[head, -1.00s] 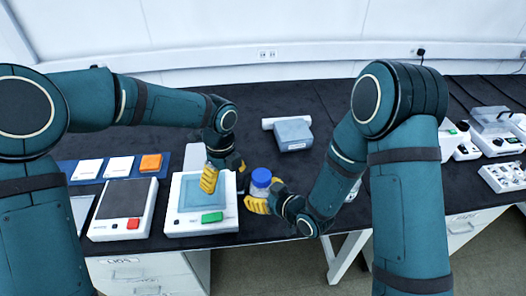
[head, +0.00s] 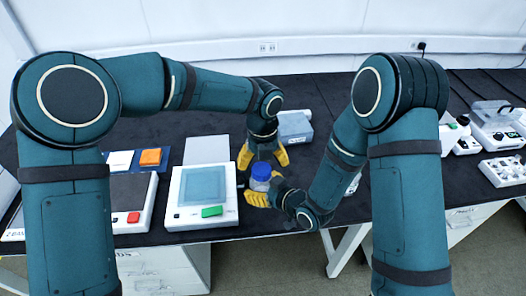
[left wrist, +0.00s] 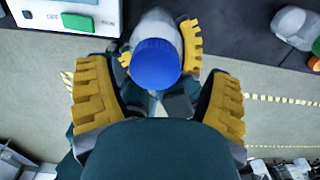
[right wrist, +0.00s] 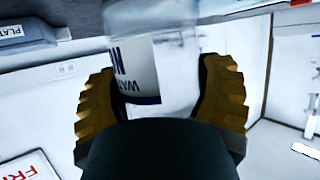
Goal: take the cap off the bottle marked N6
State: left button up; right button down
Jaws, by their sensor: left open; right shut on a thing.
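A clear bottle (head: 261,184) with a blue cap (head: 262,169) is upright near the table's front edge. The cap is on the bottle. My right gripper (head: 262,198) is shut around the bottle's body below the cap. In the right wrist view the bottle (right wrist: 180,75) has a white label, only partly visible, so its mark cannot be read whole. My left gripper (head: 263,157) is open at the cap, its fingers on either side. In the left wrist view the blue cap (left wrist: 156,64) shows between the open fingers, with gaps at both sides.
A white device with a pale blue plate (head: 203,187) and green button stands just left of the bottle. Another with a red button (head: 133,217) is further left. A grey-blue box (head: 295,127) stands behind the grippers. More equipment (head: 495,130) stands at the far right.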

pick_arm(q)
jog(key=shift+f, duration=1.05)
jog(key=c, duration=1.2)
jog(key=n, duration=0.4)
jog(key=shift+d+r, duration=0.1)
jog(key=shift+d, duration=0.05)
jog(key=shift+c, duration=0.2)
jog(key=n, duration=1.2)
